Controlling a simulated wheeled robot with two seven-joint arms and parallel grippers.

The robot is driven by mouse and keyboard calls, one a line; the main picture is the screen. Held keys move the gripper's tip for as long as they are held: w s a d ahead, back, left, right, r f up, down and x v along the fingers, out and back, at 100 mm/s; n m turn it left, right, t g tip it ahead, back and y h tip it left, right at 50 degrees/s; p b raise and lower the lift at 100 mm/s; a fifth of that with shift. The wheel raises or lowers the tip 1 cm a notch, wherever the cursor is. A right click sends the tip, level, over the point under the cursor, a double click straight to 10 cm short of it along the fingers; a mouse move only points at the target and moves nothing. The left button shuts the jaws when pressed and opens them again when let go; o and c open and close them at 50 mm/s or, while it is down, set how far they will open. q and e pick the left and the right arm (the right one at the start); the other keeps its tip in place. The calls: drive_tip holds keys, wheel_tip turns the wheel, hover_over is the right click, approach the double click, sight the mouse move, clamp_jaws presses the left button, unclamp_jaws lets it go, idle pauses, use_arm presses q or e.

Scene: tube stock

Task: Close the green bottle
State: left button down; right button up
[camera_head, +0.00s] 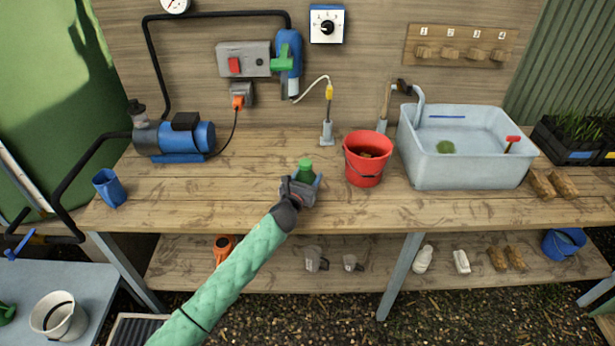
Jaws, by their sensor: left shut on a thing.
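The green bottle (305,169) is upright at the front middle of the wooden workbench, left of the red bucket. Its green top shows above my left gripper (304,187), and the gripper hides its lower part. My left gripper is shut on the bottle, with its fingers around it. I cannot tell whether the top is a seated cap or the open neck. I cannot tell whether the base touches the bench. My right gripper is not in view.
A blue pump (180,138) and blue cup (108,187) are at the left. A probe stand (327,132) is behind. The bench (235,165) is clear left of the bottle.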

use_arm(q)
drive_tip(key=shift+f, duration=0.3)
drive_tip(key=shift+f, duration=0.15)
drive_tip(key=c, duration=0.5)
unclamp_jaws()
drive_tip(key=shift+r, duration=0.2)
